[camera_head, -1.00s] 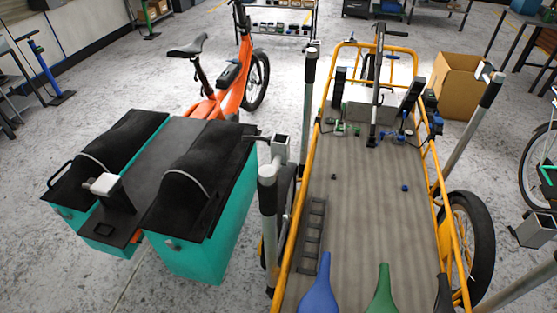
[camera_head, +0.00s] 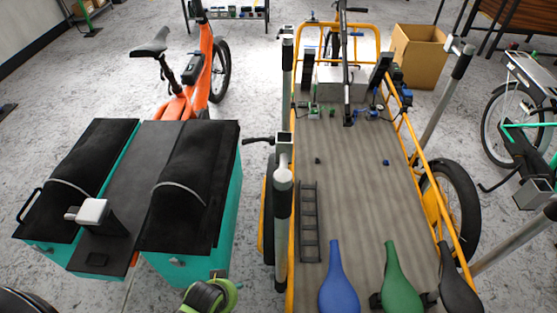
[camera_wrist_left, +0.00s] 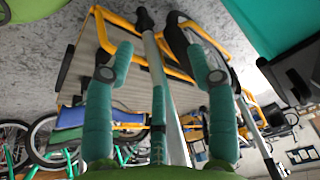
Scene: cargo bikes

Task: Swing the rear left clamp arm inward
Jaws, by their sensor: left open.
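The rear left clamp arm (camera_head: 283,208) is a grey and black post with a rounded cap, beside the left rail of the yellow cargo bike. A grey square bracket (camera_head: 284,145) shows above it. In the left wrist view my left gripper (camera_wrist_left: 160,46) has two teal fingers spread apart. A grey post with a black end (camera_wrist_left: 151,50) runs through the gap in the picture; I cannot tell its depth or any contact. A green and black part of my left arm (camera_head: 210,297) shows at the bottom of the head view. My right gripper is not in view.
Teal panniers with black lids (camera_head: 195,180) stand left of the cargo bike. The wooden bed (camera_head: 350,190) holds blue (camera_head: 340,285), green (camera_head: 401,280) and black saddles, and a small black rack (camera_head: 310,222). A cardboard box (camera_head: 418,57) stands behind right.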

